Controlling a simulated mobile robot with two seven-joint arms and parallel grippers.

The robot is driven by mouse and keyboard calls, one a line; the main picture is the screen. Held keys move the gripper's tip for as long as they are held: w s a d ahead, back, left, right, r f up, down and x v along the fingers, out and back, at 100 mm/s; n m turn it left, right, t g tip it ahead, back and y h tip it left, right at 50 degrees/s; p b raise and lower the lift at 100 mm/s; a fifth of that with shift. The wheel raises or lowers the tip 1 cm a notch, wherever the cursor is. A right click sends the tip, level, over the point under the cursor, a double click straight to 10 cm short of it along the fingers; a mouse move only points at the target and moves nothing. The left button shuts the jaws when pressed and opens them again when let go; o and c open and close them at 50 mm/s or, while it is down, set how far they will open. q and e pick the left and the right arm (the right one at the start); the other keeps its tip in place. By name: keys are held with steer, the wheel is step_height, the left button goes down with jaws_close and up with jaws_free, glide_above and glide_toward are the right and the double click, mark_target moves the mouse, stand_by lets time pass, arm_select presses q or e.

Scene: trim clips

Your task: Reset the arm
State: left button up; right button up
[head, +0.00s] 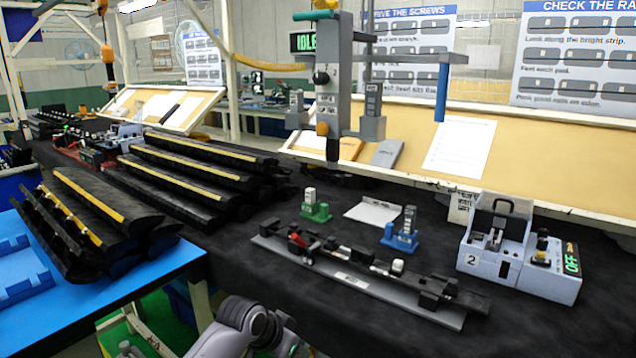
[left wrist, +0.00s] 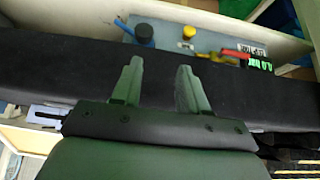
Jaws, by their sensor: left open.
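My left gripper (left wrist: 160,80) shows in the left wrist view with its two green-grey fingers apart and nothing between them. A black surface (left wrist: 70,68) lies behind the fingers. In the head view a grey arm link of mine (head: 245,328) shows at the bottom, left of centre, in front of the table edge; no gripper shows there. My right gripper is in neither view.
In the head view a grey rail fixture (head: 355,281) lies on the black table (head: 300,240). A white box (head: 490,262) marked 2 stands at right. An overhead tool (head: 340,90) reads IDLE. Black trim strips (head: 185,160) are stacked at left, beside a blue table (head: 80,305).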

arm_select(q)
steer(key=s+a+f+n+t, duration=0.1)
steer(key=s+a+f+n, duration=0.15)
steer(key=s+f, duration=0.35)
steer(key=s+a+f+n+t, duration=0.1)
steer(key=s+a+f+t, duration=0.15)
steer(key=s+f, duration=0.4)
steer(key=s+a+t+y, duration=0.1)
steer(key=s+a, duration=0.4)
steer(key=s, duration=0.3)
steer(key=s+a+n+t, duration=0.1)
steer(key=s+a, duration=0.4)
steer(key=s, duration=0.4)
steer(key=shift+s+y, duration=0.15)
steer(key=shift+y, duration=0.25)
